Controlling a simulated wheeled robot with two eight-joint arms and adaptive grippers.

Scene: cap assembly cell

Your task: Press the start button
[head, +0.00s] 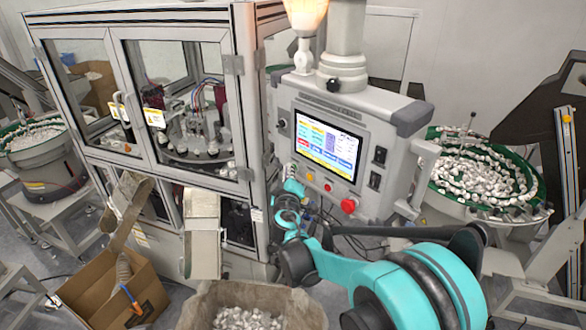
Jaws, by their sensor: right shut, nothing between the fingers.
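The control panel (384,128) hangs in the middle of the head view, its lit screen (327,142) facing me. Below the screen sit a small yellow button (309,177), a small red button (327,187) and a large red knob (348,206). My right gripper (290,171) is shut and empty at the panel's lower left corner, left of the yellow button. Whether the fingertips touch the panel I cannot tell. My left gripper is out of view.
A glazed machine cabinet (243,95) stands close left of the panel. A parts bowl (435,185) with white caps is behind on the right. Cardboard boxes (95,290) (312,309) stand low in front. A lamp (306,18) rises above the panel.

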